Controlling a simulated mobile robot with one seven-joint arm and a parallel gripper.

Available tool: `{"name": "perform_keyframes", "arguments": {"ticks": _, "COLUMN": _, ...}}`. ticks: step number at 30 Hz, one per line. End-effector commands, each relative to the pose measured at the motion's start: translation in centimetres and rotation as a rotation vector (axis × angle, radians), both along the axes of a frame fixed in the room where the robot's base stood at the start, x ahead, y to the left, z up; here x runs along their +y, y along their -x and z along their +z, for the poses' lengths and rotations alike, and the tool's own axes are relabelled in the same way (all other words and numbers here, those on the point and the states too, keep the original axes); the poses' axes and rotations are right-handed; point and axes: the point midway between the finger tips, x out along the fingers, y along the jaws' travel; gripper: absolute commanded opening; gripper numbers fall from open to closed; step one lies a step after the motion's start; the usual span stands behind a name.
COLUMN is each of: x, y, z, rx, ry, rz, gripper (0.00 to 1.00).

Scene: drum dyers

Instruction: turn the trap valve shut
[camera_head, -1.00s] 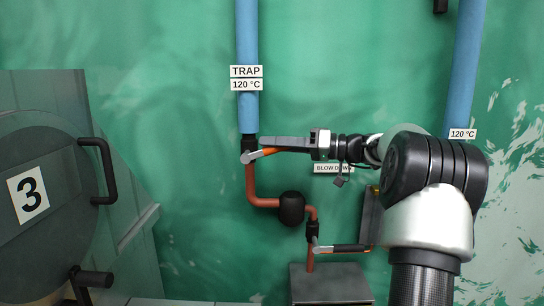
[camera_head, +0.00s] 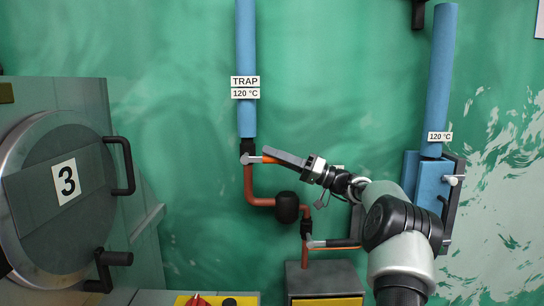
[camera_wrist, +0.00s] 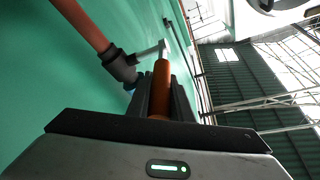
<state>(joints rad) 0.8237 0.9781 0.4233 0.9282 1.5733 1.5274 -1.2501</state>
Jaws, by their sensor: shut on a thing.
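The trap valve (camera_head: 248,149) sits below the blue TRAP pipe, on a red-brown pipe. Its lever, grey near the pivot with an orange grip (camera_head: 269,160), points right, about level. My gripper (camera_head: 274,157) comes from the lower right and is shut on this lever; one dark finger partly hides the grip. In the wrist view the orange grip (camera_wrist: 161,82) lies between the two dark fingers (camera_wrist: 160,100). The dark valve body (camera_wrist: 122,66) is just beyond to the left, with the grey lever part joining it.
A grey box (camera_head: 325,276) stands underneath. Drum door 3 (camera_head: 62,190) is at left, a blue insulated pipe (camera_head: 440,75) at right. The wall above the arm is clear.

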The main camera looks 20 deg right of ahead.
Motion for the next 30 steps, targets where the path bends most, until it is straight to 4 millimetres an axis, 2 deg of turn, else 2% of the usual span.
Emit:
{"name": "perform_keyframes", "arguments": {"ticks": 8, "x": 0.1, "y": 0.0, "z": -0.1, "rx": 0.001, "ry": -0.006, "rz": 0.005, "gripper": 0.00}}
{"name": "perform_keyframes", "arguments": {"ticks": 9, "x": 0.1, "y": 0.0, "z": -0.1, "rx": 0.002, "ry": -0.006, "rz": 0.004, "gripper": 0.24}}
{"name": "perform_keyframes", "arguments": {"ticks": 12, "x": 0.1, "y": 0.0, "z": -0.1, "rx": 0.001, "ry": -0.006, "rz": 0.004, "gripper": 0.38}}
{"name": "perform_keyframes", "arguments": {"ticks": 23, "x": -0.3, "y": 0.2, "z": -0.2, "rx": 0.001, "ry": -0.003, "rz": 0.001, "gripper": 0.38}}
{"name": "perform_keyframes", "arguments": {"ticks": 26, "x": -1.3, "y": 0.9, "z": -0.6, "rx": 0.001, "ry": -0.004, "rz": 0.001, "gripper": 0.38}}
{"name": "perform_keyframes", "arguments": {"ticks": 30, "x": -3.7, "y": 2.5, "z": -1.6, "rx": 0.002, "ry": -0.004, "rz": -0.002, "gripper": 0.38}}
